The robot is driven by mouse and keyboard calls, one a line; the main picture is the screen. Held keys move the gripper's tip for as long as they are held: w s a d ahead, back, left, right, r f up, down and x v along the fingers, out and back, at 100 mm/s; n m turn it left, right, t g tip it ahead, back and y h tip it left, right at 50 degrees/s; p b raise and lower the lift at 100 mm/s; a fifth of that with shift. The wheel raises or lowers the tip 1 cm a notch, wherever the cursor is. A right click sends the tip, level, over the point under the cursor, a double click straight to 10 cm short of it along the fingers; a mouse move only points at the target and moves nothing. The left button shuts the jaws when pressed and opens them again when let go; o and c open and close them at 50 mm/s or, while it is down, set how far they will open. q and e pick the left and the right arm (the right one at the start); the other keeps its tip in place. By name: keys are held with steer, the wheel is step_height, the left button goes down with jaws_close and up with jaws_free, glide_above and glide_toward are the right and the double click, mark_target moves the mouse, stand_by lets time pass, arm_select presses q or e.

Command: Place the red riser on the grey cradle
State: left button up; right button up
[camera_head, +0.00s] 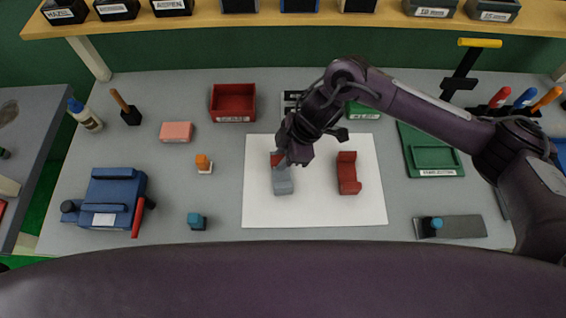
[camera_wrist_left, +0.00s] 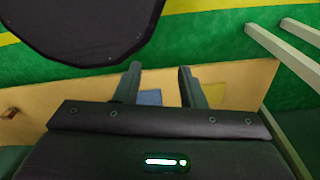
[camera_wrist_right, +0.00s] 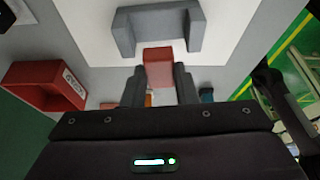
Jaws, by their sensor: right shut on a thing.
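The red riser (camera_wrist_right: 158,66) is a small red block between the fingertips of my right gripper (camera_wrist_right: 158,80), which is shut on it. In the head view the riser (camera_head: 277,158) shows at the far end of the grey cradle, partly hidden by my right gripper (camera_head: 284,154). The grey cradle (camera_head: 283,186) lies on the white mat; in the right wrist view it is a U-shaped piece (camera_wrist_right: 157,24) beyond the riser. I cannot tell whether riser and cradle touch. My left gripper (camera_wrist_left: 160,75) is open and empty, outside the head view.
A red cradle-shaped piece (camera_head: 347,174) stands on the white mat (camera_head: 315,211) to the right. A red bin (camera_head: 233,99), a pink block (camera_head: 176,132), an orange-topped piece (camera_head: 203,163) and a blue vise (camera_head: 112,198) lie left. A green tray (camera_head: 433,160) is right. The mat's front is clear.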

mark_target(278, 174)
steer(key=shift+f, duration=0.8)
step_height(278, 174, down, 4)
steer(key=shift+f+p, duration=0.25)
steer(key=shift+p, duration=0.2)
arm_select(q)
steer(key=shift+w+a+r, duration=0.15)
steer(key=shift+w+r, duration=0.25)
steer(key=shift+r, duration=0.2)
arm_select(e)
steer(key=shift+d, duration=0.1)
steer(key=shift+s+f, duration=0.1)
steer(key=shift+f, duration=0.1)
steer(key=o, duration=0.6)
steer(key=shift+r, duration=0.1)
arm_select(q)
steer(key=shift+s+f, duration=0.1)
steer(key=shift+s, duration=0.05)
arm_select(e)
steer(key=shift+o, duration=0.2)
